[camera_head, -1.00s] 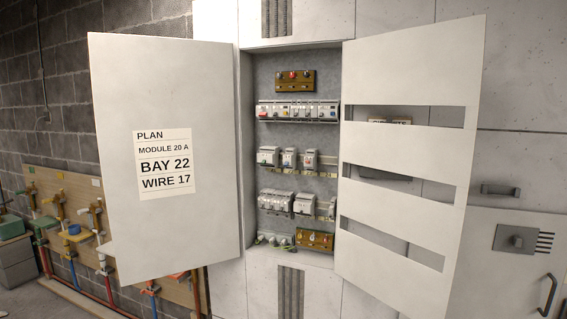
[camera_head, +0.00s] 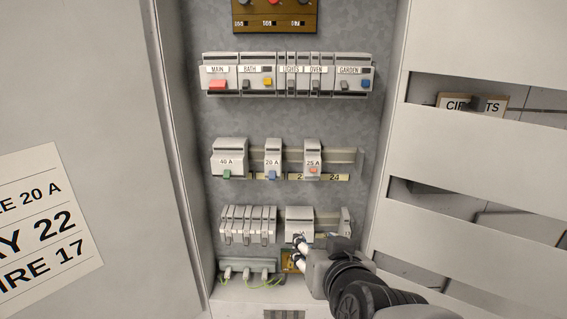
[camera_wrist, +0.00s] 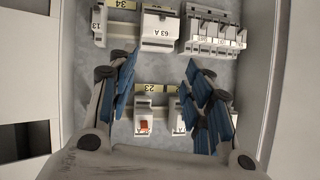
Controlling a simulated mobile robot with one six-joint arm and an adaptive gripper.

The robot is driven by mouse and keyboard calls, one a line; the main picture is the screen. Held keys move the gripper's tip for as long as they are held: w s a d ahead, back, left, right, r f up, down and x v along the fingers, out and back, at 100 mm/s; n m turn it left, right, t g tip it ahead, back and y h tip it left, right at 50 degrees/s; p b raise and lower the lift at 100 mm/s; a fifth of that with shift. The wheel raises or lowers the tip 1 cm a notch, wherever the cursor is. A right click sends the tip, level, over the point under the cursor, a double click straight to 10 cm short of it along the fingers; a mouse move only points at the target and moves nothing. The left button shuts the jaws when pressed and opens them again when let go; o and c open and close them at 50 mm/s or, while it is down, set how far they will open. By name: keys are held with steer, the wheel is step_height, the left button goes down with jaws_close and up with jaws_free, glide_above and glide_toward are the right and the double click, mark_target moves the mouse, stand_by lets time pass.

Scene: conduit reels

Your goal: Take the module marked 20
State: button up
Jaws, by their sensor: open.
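The module marked 20 A (camera_head: 273,158), white with a blue lever, sits on the middle rail between the wider 40 A module (camera_head: 230,158) and the 25 A module (camera_head: 313,158). My gripper (camera_head: 301,243) is below and right of it, in front of a white module (camera_head: 299,218) on the lower rail. In the wrist view my gripper (camera_wrist: 161,78) is open and empty, its blue fingers spread wide. That view looks upside down. A module with a red lever (camera_wrist: 144,124) shows between the fingers; another module (camera_wrist: 176,120) is partly hidden behind the right finger.
A top row of labelled breakers (camera_head: 288,75) and a brown panel (camera_head: 274,14) are above. Several narrow modules (camera_head: 248,224) stand at the lower left. The open left door (camera_head: 75,110) and slotted right door (camera_head: 480,140) flank the cabinet. A 63 A module (camera_wrist: 159,30) shows in the wrist view.

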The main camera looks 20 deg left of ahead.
mark_target(272, 169)
steer(key=w+a+r+t+h+p, duration=0.1)
steer(key=w+a+r+t+p, duration=0.1)
steer(key=a+r+t+p, duration=0.6)
steer(key=shift+w+a+r+g+b, duration=0.15)
steer(key=shift+w+a+g+b, duration=0.4)
steer(key=shift+w, duration=0.9)
steer(key=shift+w+a+r+g+b, duration=0.1)
steer(key=shift+w+a+b, duration=0.45)
steer(key=shift+w, duration=0.9)
steer(key=shift+w+a+r+g+b, duration=0.15)
steer(key=shift+w+a+g+b, duration=0.15)
steer(key=shift+w+a, duration=0.85)
steer(key=shift+w+d, duration=0.3)
steer(key=shift+d, duration=0.05)
jaws_close()
steer(key=shift+s, duration=0.15)
steer(key=shift+s+d, duration=0.15)
steer(key=shift+s, duration=0.4)
